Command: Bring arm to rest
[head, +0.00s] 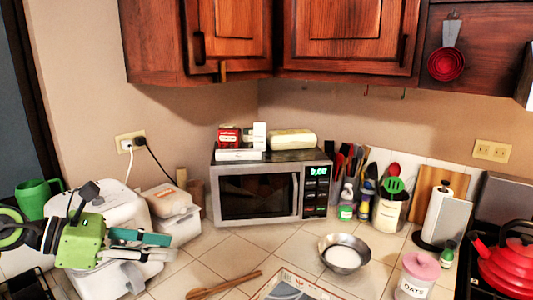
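My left gripper (168,247) comes in from the left edge, with a green body and grey and teal fingers pointing right. It is above the left part of the counter, in front of white appliances. Nothing is clearly held between the fingers, and their overlap hides how far apart they are. My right gripper and arm are not in this view.
A microwave (258,194) stands at the back, right of the gripper. A metal bowl (343,254), wooden spoon (226,284), pink-lidded jar (417,276) and red kettle (506,264) are farther right. A white container (172,208) and green mug (36,196) are close to the gripper.

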